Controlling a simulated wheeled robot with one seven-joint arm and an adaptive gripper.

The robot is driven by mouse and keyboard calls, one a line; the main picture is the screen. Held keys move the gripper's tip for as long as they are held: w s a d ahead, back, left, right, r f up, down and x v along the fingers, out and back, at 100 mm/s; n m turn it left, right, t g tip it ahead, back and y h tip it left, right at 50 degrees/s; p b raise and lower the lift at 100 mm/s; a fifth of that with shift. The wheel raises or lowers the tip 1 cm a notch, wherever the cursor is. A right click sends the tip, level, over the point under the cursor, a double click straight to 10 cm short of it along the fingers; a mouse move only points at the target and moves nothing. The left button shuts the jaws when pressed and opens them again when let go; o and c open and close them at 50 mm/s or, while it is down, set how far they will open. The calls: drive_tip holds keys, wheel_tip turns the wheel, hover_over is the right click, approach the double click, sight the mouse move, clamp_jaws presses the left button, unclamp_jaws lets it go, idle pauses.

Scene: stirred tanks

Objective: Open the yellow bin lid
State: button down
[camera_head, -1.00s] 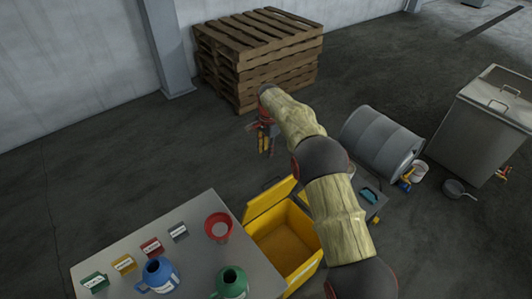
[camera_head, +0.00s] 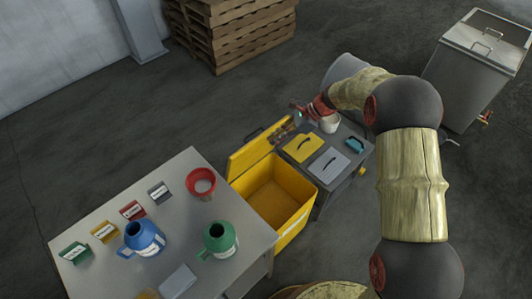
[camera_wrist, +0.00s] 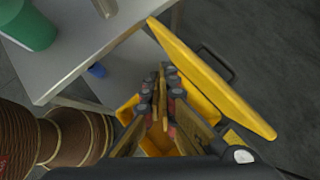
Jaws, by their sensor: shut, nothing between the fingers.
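The lid also shows in the wrist view (camera_wrist: 215,82) as a long slanted panel, right of my fingers. My gripper (camera_head: 283,130) is near the right upper end of the lid; in the head view I cannot tell whether they touch. In the wrist view my gripper (camera_wrist: 161,78) is shut and empty, with the bin partly hidden behind its fingers.
The left table (camera_head: 110,190) holds a red funnel (camera_head: 201,182), a blue jug (camera_head: 143,239), a green jug (camera_head: 220,240) and several small labelled blocks. Pallets (camera_head: 230,30) stand behind; floor between is clear.

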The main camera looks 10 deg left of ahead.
drive_tip(key=s+d+f+m+t+y+b, duration=0.1)
drive_tip(key=s+f+m+t+y+b, duration=0.1)
drive_tip(key=s+f+m+t+y, duration=0.4)
drive_tip(key=m+t+h+b, duration=0.3)
drive_tip(key=m+h, duration=0.1)
drive_tip(key=h, duration=0.1)
approach(258, 146)
wheel_tip(258, 146, down, 3)
drive_tip(key=w+a, duration=0.1)
drive_tip(key=a, duration=0.1)
drive_tip(key=shift+w+a+r, duration=0.2)
drive_tip(key=shift+w+a, duration=0.25)
drive_tip(key=shift+w, duration=0.25)
